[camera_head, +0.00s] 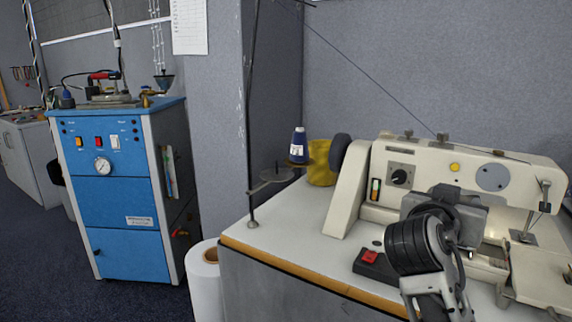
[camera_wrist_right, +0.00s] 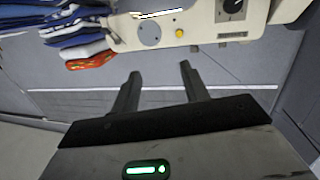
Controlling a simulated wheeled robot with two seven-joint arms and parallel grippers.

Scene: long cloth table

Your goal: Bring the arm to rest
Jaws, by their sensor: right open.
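My right arm (camera_head: 415,250) comes in from the lower right of the head view, in front of a cream sewing machine (camera_head: 380,170). Its gripper end is turned away there, and the fingers cannot be made out. In the right wrist view my right gripper (camera_wrist_right: 160,72) is open, with its two dark fingers apart and nothing between them. The sewing machine (camera_wrist_right: 205,32) shows beyond the fingertips, upside down, with a gap to it. My left arm and gripper are not in view.
The white table (camera_head: 300,215) has a wooden edge. Folded cloths (camera_wrist_right: 78,28) show in the wrist view. A blue cabinet (camera_head: 122,195) stands left, beside a white roll (camera_head: 205,290).

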